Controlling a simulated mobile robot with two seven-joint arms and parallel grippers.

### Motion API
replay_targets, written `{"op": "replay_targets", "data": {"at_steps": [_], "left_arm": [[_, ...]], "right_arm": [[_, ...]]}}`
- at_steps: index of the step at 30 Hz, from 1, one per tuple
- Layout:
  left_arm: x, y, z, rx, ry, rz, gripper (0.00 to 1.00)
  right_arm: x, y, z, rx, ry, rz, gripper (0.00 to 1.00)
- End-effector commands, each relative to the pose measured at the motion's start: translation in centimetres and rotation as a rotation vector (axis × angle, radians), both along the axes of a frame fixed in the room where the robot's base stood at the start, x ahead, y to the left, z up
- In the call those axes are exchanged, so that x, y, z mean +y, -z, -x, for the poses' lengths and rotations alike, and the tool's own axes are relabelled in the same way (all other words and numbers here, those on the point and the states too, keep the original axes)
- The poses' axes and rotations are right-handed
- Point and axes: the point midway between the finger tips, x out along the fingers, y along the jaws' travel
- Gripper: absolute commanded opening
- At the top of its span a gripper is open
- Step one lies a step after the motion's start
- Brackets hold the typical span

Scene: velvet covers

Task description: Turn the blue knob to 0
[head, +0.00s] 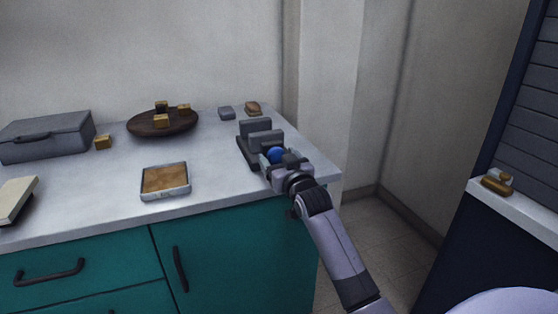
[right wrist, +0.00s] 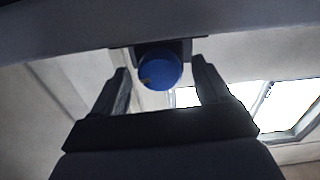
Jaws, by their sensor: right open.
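The blue knob (head: 277,155) sits on the front of a dark grey device (head: 250,150) near the right end of the counter. In the right wrist view the round blue knob (right wrist: 160,72) shows a small yellowish mark at its lower left. My right gripper (head: 275,160) is at the knob. In the right wrist view its two fingers (right wrist: 163,85) are spread, one on each side of the knob, with gaps between. No dial numbers are readable. My left gripper is not in view.
The counter (head: 110,190) holds a grey box (head: 45,137), a dark wooden plate (head: 150,128) with several small blocks, and a square tray (head: 165,168). A small grey block (head: 226,113) and brown item (head: 253,108) lie behind the device. Teal cabinets (head: 240,250) are below.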

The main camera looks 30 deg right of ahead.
Motion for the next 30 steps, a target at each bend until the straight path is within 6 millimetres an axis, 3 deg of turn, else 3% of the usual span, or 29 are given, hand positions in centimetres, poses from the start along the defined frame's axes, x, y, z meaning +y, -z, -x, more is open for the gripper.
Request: {"op": "replay_targets", "data": {"at_steps": [6,11,22,30], "left_arm": [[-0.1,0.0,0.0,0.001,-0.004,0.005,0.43],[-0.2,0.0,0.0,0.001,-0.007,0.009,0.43],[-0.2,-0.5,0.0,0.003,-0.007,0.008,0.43],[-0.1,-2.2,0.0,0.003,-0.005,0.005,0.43]], "right_arm": [[0.0,0.0,0.0,0.0,0.0,0.001,0.73],[0.0,0.0,0.0,0.0,0.0,0.001,0.21],[0.0,-0.1,0.0,0.012,-0.001,0.044,0.2],[0.0,-0.2,0.0,0.053,-0.002,0.206,0.2]]}}
